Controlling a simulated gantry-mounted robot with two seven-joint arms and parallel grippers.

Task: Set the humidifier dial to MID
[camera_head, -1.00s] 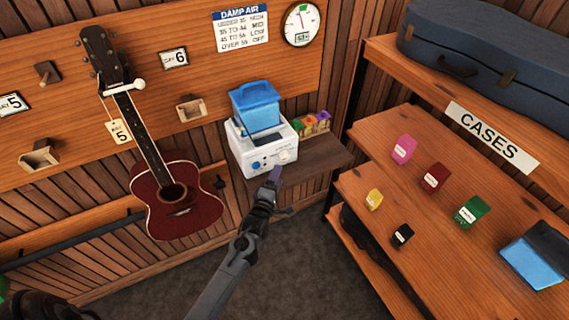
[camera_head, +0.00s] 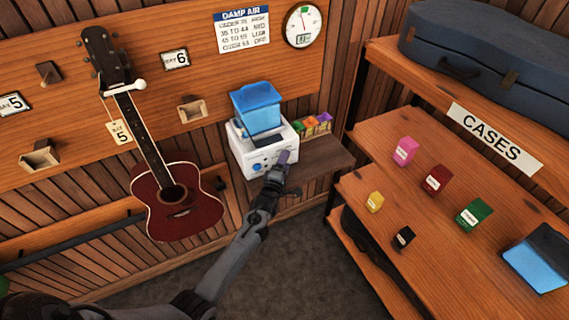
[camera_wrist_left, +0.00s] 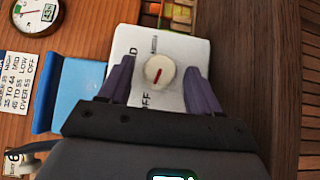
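The humidifier (camera_head: 249,153) is a white box with a blue tank (camera_head: 257,107) on top, on a small wooden shelf. Its round cream dial (camera_wrist_left: 159,71) shows in the left wrist view. The dial's red mark slants toward the lower left of that view, roughly toward the printed OFF. Other lettering around the dial is partly hidden by a finger. My left gripper (camera_head: 284,158) is at the humidifier's front. In the wrist view its fingers (camera_wrist_left: 159,80) are open, one on each side of the dial, with visible gaps. My right gripper is not in view.
A DAMP AIR chart (camera_head: 242,30) and a round gauge (camera_head: 304,26) hang above. Small coloured boxes (camera_head: 312,125) stand on the shelf beside the humidifier. A red ukulele (camera_head: 178,205) hangs at left. The CASES shelves (camera_head: 440,220) stand at right.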

